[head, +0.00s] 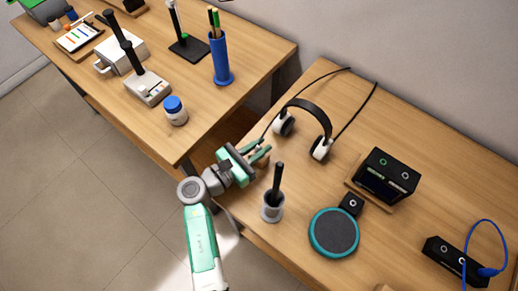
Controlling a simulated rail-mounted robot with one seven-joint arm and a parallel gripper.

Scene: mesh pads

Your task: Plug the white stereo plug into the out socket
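My gripper (262,151) is over the left edge of the near table, left of the headphones. Its two green fingers look apart, and I see nothing between them. I cannot make out a white stereo plug. A black box (387,175) with two ringed round sockets on its top stands on a wooden base at right. A small black block (351,204) with one ringed socket sits beside the teal-rimmed disc. A long black box (455,262) at lower right also has ringed sockets. The labels are too small to read, so I cannot tell which socket is the out one.
White and black headphones (310,118) lie behind my gripper, with thin black cables nearby. A grey cup (272,208) holding a black handle stands close in front. The teal-rimmed disc (334,233) and a blue cable (487,270) are farther right. Another cluttered table (215,118) is at left.

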